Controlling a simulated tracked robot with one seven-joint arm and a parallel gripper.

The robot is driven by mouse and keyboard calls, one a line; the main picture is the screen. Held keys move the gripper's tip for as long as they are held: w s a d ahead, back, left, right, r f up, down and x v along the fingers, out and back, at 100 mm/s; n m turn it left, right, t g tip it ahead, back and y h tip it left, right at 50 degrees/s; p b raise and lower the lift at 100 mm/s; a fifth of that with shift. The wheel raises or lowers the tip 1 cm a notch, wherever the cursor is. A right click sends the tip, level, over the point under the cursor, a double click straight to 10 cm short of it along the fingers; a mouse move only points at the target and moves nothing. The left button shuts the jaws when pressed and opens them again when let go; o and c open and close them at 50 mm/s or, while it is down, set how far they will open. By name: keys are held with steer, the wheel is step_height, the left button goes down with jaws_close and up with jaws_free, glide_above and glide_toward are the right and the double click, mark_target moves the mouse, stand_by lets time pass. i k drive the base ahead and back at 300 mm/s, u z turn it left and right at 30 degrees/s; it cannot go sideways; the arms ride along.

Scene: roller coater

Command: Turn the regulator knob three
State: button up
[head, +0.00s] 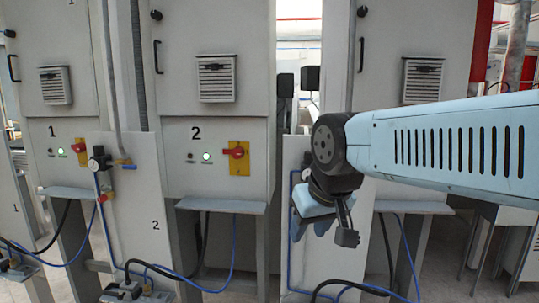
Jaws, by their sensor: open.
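My gripper (335,231) hangs at the end of my pale blue arm, in front of the third white panel (335,262) right of cabinet 2. It is open, and I see nothing between its fingers. The regulator knob three is not visible; my gripper and wrist cover the upper part of that panel. A blue hose (291,215) runs down the panel's left edge. A similar regulator (98,160) with a dark knob shows on the panel marked 2, to the left.
Cabinet 1 (85,112) and cabinet 2 (178,110) each have a lit green lamp and a red switch on a yellow plate. A third cabinet (430,40) is partly behind my arm. Shelves (222,205) jut out below the cabinets. Hoses and pedals (130,290) lie low at the front.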

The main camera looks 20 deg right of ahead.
mark_target(309, 159)
steer(key=z, duration=0.7)
steer(key=i, duration=0.1)
steer(key=u, duration=1.95)
steer(key=k, duration=1.25)
steer(key=z, duration=1.5)
steer(key=i, duration=1)
steer(key=u, duration=0.05)
